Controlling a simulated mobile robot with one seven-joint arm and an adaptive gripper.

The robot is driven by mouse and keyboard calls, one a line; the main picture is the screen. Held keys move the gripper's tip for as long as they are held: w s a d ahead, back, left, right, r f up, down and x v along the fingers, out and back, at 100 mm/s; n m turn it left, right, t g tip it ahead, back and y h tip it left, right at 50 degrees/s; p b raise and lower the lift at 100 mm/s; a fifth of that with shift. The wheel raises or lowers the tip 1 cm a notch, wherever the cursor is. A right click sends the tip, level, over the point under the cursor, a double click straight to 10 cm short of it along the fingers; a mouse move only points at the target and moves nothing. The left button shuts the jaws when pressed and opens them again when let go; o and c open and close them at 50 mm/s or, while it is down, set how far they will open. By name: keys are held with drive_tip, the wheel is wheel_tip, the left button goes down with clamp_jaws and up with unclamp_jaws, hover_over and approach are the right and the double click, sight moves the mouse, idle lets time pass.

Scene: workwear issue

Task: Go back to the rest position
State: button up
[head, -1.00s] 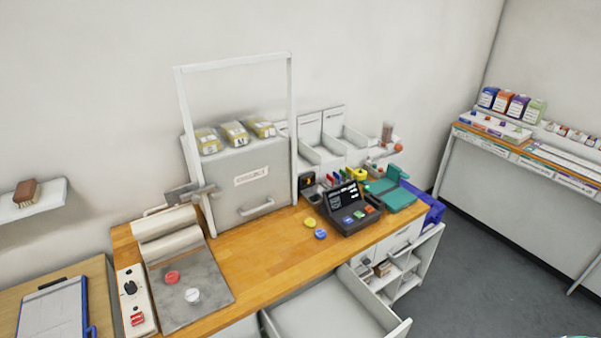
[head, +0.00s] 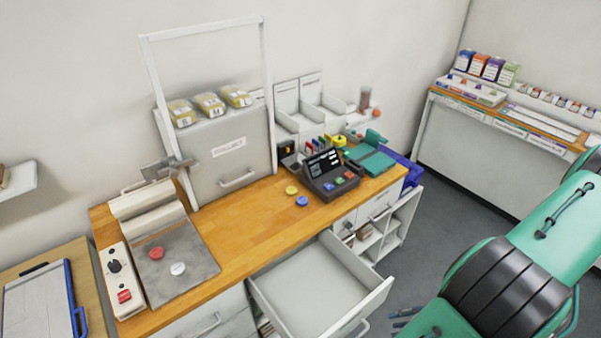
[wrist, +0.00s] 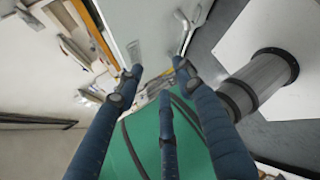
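My gripper (wrist: 157,78) shows in the wrist view with its blue fingers spread apart and nothing between them. In the head view my green and black arm fills the lower right, over the floor beside the workbench. Small dark finger-like parts (head: 402,318) show at its lower left end, right of the open drawer (head: 318,285), apart from the worktop. The wrist view also shows a pale panel with a handle beyond the fingers; I cannot tell which piece of furniture it is.
The wooden workbench (head: 252,240) carries a grey cabinet (head: 235,160) with yellow packs on top, a dark terminal (head: 328,177), yellow and blue discs, and a grey plate (head: 180,258) with red and white discs. The drawer juts into the floor space. A shelved counter (head: 470,150) stands at right.

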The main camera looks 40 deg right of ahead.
drive_tip(key=w+a+r+n+g+h, duration=0.3)
drive_tip(key=w+r+n+g, duration=0.1)
drive_tip(key=w+r+n, duration=0.7)
drive_tip(key=w+a+r+n+g+h, duration=0.2)
drive_tip(key=w+a+r+n+g, duration=0.25)
drive_tip(key=w+r+n, duration=0.75)
drive_tip(key=s+a+r+n+t+h, duration=0.1)
drive_tip(key=a+r+n+t+h, duration=0.1)
drive_tip(key=a+r+n, duration=0.6)
drive_tip(key=s+a+r+n+t+h+b, duration=0.1)
drive_tip(key=s+a+r+n+t+h, duration=0.1)
drive_tip(key=a+r+n, duration=0.7)
drive_tip(key=shift+a+r+n+t, duration=0.3)
drive_tip(key=shift+a+r+t, duration=0.35)
drive_tip(key=shift+a+r, duration=2.35)
